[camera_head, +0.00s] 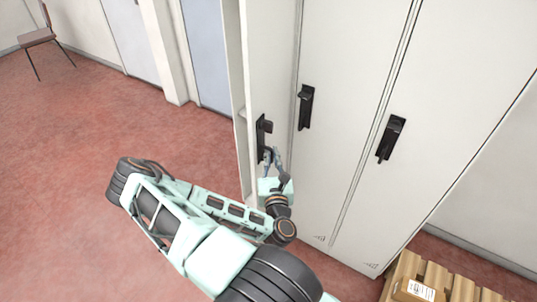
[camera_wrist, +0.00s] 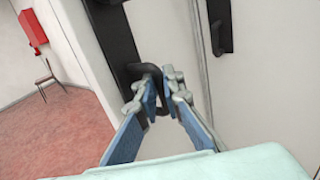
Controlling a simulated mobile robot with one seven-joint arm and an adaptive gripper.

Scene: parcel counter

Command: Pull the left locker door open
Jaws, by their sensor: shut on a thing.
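The left locker door (camera_head: 270,60) is a narrow pale panel at the left end of the locker bank. It appears to stand ajar, with a strip of the inside and a shelf edge showing along its left side. Its black handle (camera_head: 262,137) also shows in the wrist view (camera_wrist: 121,40). My gripper (camera_head: 272,157) is at the lower part of this handle. In the wrist view my fingers (camera_wrist: 158,88) are shut on the handle's dark curved grip, which is partly hidden between them.
The middle door (camera_head: 345,80) and right door (camera_head: 455,80) look shut, each with a black handle. Wooden crates or pallets (camera_head: 440,285) stand at the lower right. A chair (camera_head: 45,38) is far off at the left. The red floor (camera_head: 80,120) left of the lockers is clear.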

